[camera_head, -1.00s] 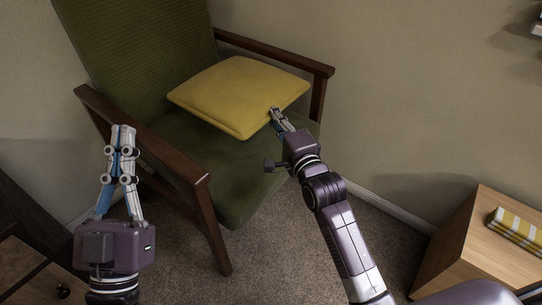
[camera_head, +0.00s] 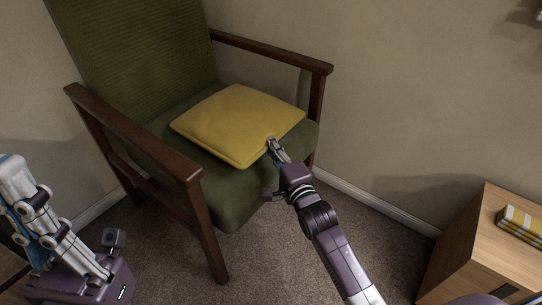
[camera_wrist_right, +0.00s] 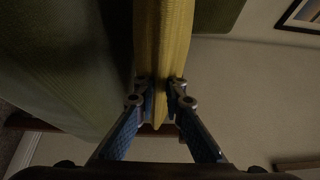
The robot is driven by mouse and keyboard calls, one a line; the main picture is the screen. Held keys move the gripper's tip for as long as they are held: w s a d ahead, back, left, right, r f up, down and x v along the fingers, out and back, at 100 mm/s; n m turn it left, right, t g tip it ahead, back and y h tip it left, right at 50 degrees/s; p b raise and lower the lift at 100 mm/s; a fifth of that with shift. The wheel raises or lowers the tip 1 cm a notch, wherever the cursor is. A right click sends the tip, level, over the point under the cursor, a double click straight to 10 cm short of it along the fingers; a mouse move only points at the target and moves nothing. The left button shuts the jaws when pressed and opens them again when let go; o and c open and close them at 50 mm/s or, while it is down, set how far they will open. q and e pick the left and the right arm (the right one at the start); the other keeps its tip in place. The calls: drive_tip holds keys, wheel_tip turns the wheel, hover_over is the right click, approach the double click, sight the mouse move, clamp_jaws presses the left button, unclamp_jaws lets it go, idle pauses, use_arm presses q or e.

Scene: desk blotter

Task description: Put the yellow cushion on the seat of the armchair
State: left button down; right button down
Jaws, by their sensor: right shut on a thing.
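The yellow cushion (camera_head: 238,122) lies nearly flat over the green seat of the armchair (camera_head: 232,192), between the two wooden arms. My right gripper (camera_head: 273,147) is shut on the cushion's near right corner. In the right wrist view, the cushion (camera_wrist_right: 163,40) stands edge-on between both fingers (camera_wrist_right: 161,88), with the green seat close on the left. Whether the cushion's whole underside rests on the seat cannot be told.
A wooden cabinet (camera_head: 478,245) with a folded yellow-striped cloth (camera_head: 522,222) stands at the lower right. The chair's wooden arms (camera_head: 140,140) rise on both sides of the seat. Carpet (camera_head: 270,255) lies clear in front of the chair. A wall is behind.

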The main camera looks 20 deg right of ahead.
wheel_tip(320, 180, down, 3)
drive_tip(key=shift+f+b, duration=0.1)
drive_tip(key=shift+b, duration=0.5)
drive_tip(key=c, duration=2)
unclamp_jaws()
drive_tip(key=shift+f, duration=0.1)
